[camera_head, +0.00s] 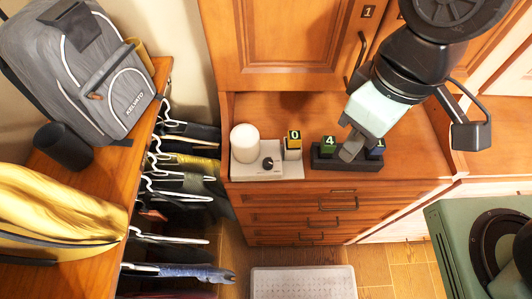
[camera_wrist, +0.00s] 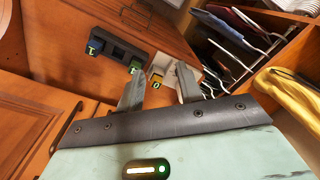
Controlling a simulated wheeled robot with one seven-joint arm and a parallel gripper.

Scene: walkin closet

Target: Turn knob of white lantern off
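My gripper (camera_head: 350,148) is above the cabinet, to the right of the lantern and apart from the knob, over the dark block holder. In the wrist view my gripper (camera_wrist: 160,88) has its two fingers spread with nothing between them. Part of the pale lantern base (camera_wrist: 188,73) shows there beyond the fingers; the knob cannot be made out.
A dark holder (camera_head: 345,162) with number blocks lies under my gripper. A yellow-topped block (camera_head: 293,146) stands between it and the lantern. Hangers and clothes hang left of the cabinet; a grey backpack (camera_head: 85,75) is on the left shelf. Cabinet doors (camera_head: 290,45) rise behind.

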